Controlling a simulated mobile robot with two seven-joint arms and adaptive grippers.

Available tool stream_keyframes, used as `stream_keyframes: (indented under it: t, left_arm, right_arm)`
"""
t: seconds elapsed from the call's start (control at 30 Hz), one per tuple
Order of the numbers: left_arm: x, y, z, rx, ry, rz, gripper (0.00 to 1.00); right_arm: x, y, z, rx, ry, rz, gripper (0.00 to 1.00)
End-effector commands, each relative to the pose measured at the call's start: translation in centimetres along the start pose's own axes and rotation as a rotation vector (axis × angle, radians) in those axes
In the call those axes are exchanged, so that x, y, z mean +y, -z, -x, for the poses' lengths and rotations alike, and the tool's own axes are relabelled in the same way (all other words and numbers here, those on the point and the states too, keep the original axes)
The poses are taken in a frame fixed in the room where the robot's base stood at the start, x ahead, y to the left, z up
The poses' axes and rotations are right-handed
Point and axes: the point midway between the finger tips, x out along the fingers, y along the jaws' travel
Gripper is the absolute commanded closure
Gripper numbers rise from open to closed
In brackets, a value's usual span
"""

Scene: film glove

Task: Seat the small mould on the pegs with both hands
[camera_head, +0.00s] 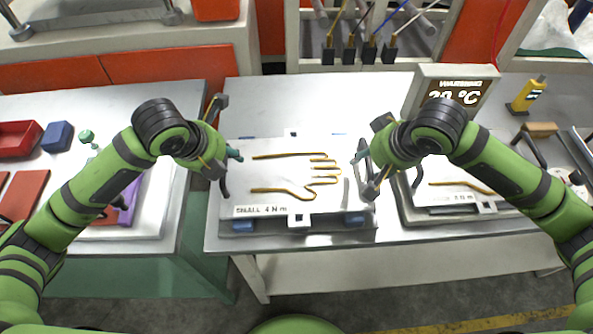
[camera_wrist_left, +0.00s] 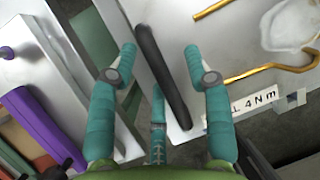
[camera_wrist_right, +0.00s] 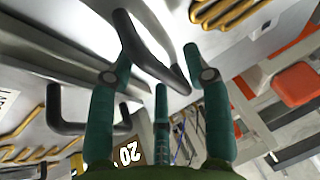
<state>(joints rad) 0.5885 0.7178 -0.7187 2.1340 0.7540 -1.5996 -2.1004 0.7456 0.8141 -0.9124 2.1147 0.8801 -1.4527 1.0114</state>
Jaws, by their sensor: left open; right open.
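The small mould (camera_head: 285,205) is a pale plate with a gold hand outline and a "SMALL 4 Nm" label, in the middle of the head view. It sits on blue supports (camera_head: 243,225). The pegs cannot be made out. My left gripper (camera_head: 226,152) is at its left side; in the left wrist view (camera_wrist_left: 160,52) its open fingers stand either side of a black handle (camera_wrist_left: 165,85). My right gripper (camera_head: 362,160) is at its right side; in the right wrist view (camera_wrist_right: 157,55) its open fingers flank a dark handle (camera_wrist_right: 145,58). Neither grips.
A second mould (camera_head: 450,190) with a gold outline lies close on the right, beside the temperature display (camera_head: 455,90). A left bench holds a purple piece (camera_head: 128,205), a blue block (camera_head: 57,137) and a red tray (camera_head: 18,138). Cable-fitted posts (camera_head: 350,52) stand behind.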

Motion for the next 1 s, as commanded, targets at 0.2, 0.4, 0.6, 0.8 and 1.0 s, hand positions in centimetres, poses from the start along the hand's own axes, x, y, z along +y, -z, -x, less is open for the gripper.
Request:
stream_keyframes:
  t: [0.2,0.4,0.6,0.8,1.0]
  left_arm:
    - [-0.04,0.0,-0.27,0.0,0.001,-0.001,0.5]
    - [-0.03,0.0,-0.25,0.0,0.001,-0.001,0.9]
    - [-0.03,0.01,-0.25,0.0,0.001,-0.001,1.0]
    - [-0.13,-0.21,-0.04,-0.006,0.004,-0.002,1.0]
    - [-0.24,-0.42,0.49,-0.006,0.004,-0.002,1.0]
  right_arm:
    - [-0.03,0.0,-0.28,0.0,0.001,0.001,0.5]
    - [-0.03,0.0,-0.26,0.0,0.001,0.001,0.9]
    - [-0.03,0.0,-0.25,0.0,0.001,0.002,1.0]
    - [-0.13,0.23,-0.04,0.007,0.004,0.003,1.0]
    - [-0.25,0.45,0.49,0.007,0.004,0.003,1.0]
